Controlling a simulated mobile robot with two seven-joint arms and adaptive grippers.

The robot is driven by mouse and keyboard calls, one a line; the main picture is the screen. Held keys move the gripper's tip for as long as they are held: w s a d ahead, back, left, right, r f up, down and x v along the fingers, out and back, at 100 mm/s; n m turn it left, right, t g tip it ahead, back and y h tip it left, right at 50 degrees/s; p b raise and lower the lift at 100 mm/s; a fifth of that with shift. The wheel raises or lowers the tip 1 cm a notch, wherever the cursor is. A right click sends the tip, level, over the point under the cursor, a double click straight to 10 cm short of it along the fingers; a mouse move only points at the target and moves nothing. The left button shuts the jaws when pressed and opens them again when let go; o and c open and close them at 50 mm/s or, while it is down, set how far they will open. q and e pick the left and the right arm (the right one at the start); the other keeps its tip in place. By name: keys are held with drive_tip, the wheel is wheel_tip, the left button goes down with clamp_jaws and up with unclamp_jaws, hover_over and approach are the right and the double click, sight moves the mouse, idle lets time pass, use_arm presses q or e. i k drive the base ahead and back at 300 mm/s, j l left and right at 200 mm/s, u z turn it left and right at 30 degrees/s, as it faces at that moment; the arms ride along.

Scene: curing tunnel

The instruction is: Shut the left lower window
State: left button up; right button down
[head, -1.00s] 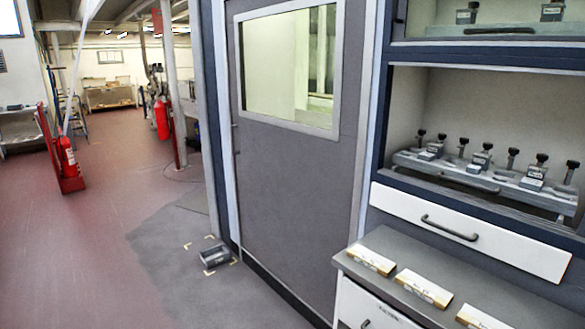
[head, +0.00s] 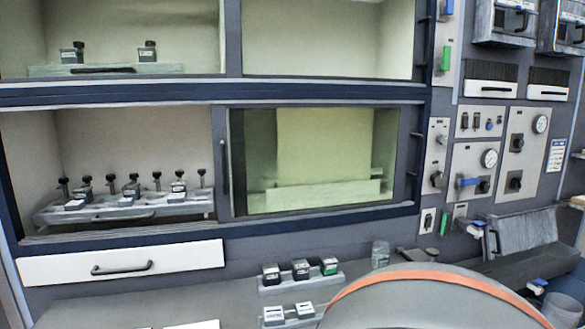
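The lower row of the cabinet has two bays. The lower left bay (head: 120,150) shows no pane across it, and its pale inside is in plain view. A dark-framed greenish glass window (head: 320,160) covers the lower right bay. A vertical dark handle (head: 224,168) stands at the left edge of its frame. I cannot tell whether this is the left window slid across or a separate right one. Neither of my grippers is in view.
A grey rack (head: 130,212) with several black-knobbed clamps stands inside the lower left bay. A white drawer (head: 122,264) is below. Small blocks (head: 300,270) sit on the counter (head: 215,294). Valve and gauge panels (head: 487,170) are at the right.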

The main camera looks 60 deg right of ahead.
sight(218, 112)
drive_tip(key=z, duration=2.25)
